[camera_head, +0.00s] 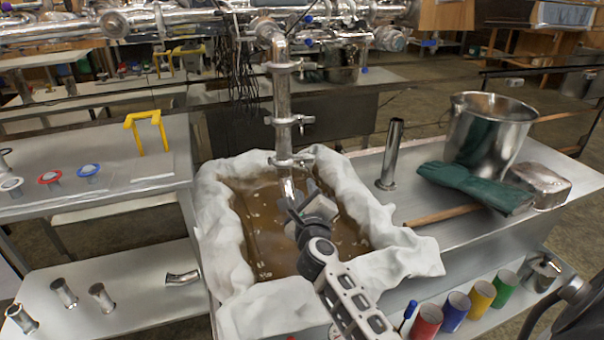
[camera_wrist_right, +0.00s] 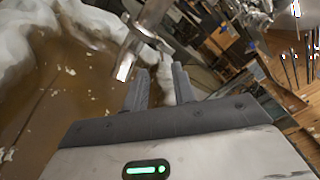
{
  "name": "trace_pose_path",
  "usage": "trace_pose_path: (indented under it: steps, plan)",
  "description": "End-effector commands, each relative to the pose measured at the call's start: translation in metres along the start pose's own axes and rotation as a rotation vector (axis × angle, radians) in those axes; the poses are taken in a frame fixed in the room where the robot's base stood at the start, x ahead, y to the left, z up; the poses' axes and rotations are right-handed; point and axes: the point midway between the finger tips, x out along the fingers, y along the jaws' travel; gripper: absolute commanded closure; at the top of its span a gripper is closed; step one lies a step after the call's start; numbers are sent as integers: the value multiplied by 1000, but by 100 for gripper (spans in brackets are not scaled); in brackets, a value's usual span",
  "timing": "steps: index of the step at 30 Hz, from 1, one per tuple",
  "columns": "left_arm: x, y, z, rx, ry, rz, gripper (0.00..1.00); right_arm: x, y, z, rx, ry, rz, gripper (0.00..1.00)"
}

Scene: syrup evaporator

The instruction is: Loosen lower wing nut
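A vertical steel pipe (camera_head: 283,95) hangs over a cloth-lined pan of brown liquid. It has several clamps; the lower clamp (camera_head: 291,161) sits just above the pipe's bottom section, with a small part sticking out to its right. The wing nut itself is too small to make out. My right gripper (camera_head: 304,198) is below the lower clamp, beside the pipe's bottom end. In the right wrist view the gripper (camera_wrist_right: 160,86) has its fingers apart with nothing between them. The pipe's lower end (camera_wrist_right: 125,66) and a clamp collar (camera_wrist_right: 138,42) are just beyond the left finger. My left gripper is not in view.
The white cloth (camera_head: 352,195) rims the pan around the brown liquid (camera_head: 262,235). A steel pot (camera_head: 488,130), green gloves (camera_head: 475,187), an upright steel tube (camera_head: 391,155) and a wooden handle (camera_head: 442,215) are on the right table. A yellow stand (camera_head: 148,132) is at left.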

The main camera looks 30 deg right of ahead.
Motion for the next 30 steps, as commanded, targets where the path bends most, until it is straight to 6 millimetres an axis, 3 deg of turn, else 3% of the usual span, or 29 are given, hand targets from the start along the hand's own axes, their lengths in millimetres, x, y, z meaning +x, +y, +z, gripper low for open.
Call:
trace_pose_path:
  steps: [6,12,18,26,30]
  plan:
    - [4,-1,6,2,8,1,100,48,1,-1,-1,-2,-1,74]
    - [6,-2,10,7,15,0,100,79,2,-1,-1,-2,-1,74]
    - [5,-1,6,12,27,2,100,92,1,0,-2,-1,0,74]
    - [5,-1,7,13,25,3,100,93,0,0,-2,-2,0,74]
    - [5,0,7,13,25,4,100,93,0,0,-2,-1,0,100]
